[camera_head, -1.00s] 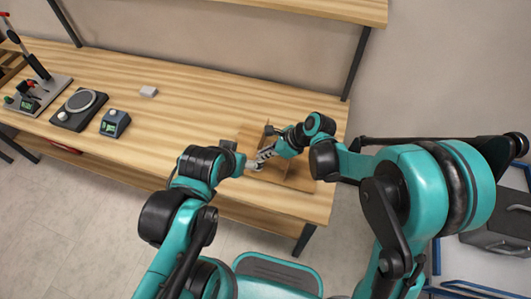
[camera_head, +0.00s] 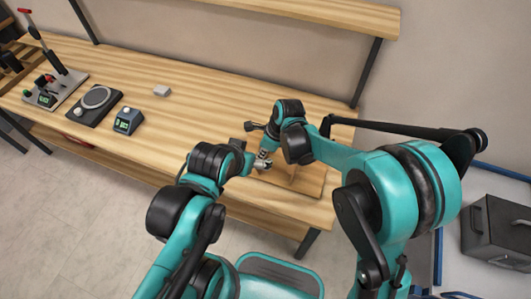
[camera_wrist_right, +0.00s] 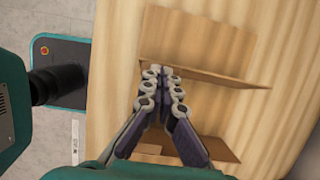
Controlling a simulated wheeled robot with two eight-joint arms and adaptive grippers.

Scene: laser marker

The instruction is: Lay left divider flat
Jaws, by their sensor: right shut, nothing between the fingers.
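A brown divider assembly (camera_head: 312,180) lies on the right end of the table, partly hidden by my arms. In the right wrist view, a flat brown panel (camera_wrist_right: 185,35) lies beyond a narrower panel (camera_wrist_right: 225,77), which appears to stand on edge. Another brown piece (camera_wrist_right: 218,149) shows low behind my fingers. My right gripper (camera_wrist_right: 161,72) is shut and empty, its tips beside the left part of the narrow panel; I cannot tell if they touch. My left gripper (camera_head: 261,163) is close to the assembly in the head view, its fingers too small and overlapped to read.
The wooden table (camera_head: 190,125) is clear in its middle. A small white block (camera_head: 162,91), a blue device (camera_head: 128,121), a dark round-topped device (camera_head: 95,104) and a lever press (camera_head: 52,88) stand at the left. A grey case (camera_head: 497,232) is at the right.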

